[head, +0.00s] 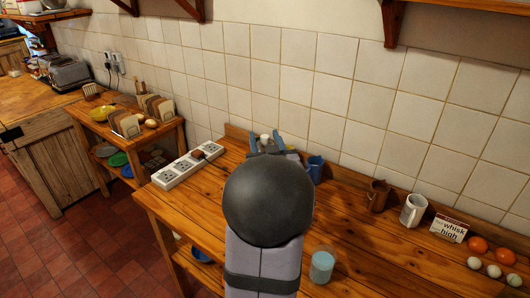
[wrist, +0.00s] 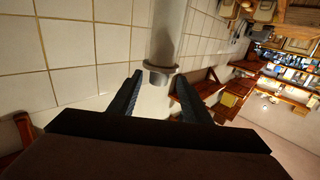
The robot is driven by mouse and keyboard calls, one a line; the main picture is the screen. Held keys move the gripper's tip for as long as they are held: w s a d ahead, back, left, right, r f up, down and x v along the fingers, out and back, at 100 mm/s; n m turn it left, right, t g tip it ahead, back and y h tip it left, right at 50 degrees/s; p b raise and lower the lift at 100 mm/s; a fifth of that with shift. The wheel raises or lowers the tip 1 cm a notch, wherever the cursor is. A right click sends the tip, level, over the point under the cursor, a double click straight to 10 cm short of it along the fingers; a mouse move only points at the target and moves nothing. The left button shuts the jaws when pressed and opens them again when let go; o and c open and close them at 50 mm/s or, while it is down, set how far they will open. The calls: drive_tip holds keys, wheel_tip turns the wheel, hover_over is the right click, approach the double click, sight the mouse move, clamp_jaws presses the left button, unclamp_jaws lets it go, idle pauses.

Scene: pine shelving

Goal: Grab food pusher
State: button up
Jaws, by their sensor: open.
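A pale, translucent cylinder with a flange near its end, which looks like the food pusher (wrist: 168,38), shows in the wrist view. It runs from the top edge down to between my fingertips. My gripper (wrist: 158,80) is open, with one dark finger on each side of the flanged end and visible gaps. In the head view my gripper (head: 265,140) is over the back of the wooden table, near the tiled wall. A small white piece shows between its fingers there; my arm hides what lies below it.
A white power strip (head: 187,168) lies left of my arm. A blue mug (head: 315,168) stands close right of the gripper. A brown cup (head: 378,196), white mug (head: 413,210), sign (head: 449,229) and several eggs stand farther right. A pale-blue jar (head: 321,266) is nearer.

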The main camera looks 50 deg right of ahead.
drive_tip(key=shift+w+d+r+p, duration=0.1)
drive_tip(key=shift+w+d+p, duration=0.1)
drive_tip(key=shift+p, duration=0.1)
drive_tip(key=shift+f+p+x, duration=0.15)
drive_tip(key=shift+p+x, duration=0.55)
drive_tip(key=shift+x, duration=0.45)
drive_tip(key=shift+f+p+x, duration=0.15)
drive_tip(key=shift+p+x, duration=0.55)
drive_tip(key=shift+x, duration=0.5)
drive_tip(key=shift+s, duration=0.15)
drive_tip(key=shift+c, duration=0.6)
clamp_jaws()
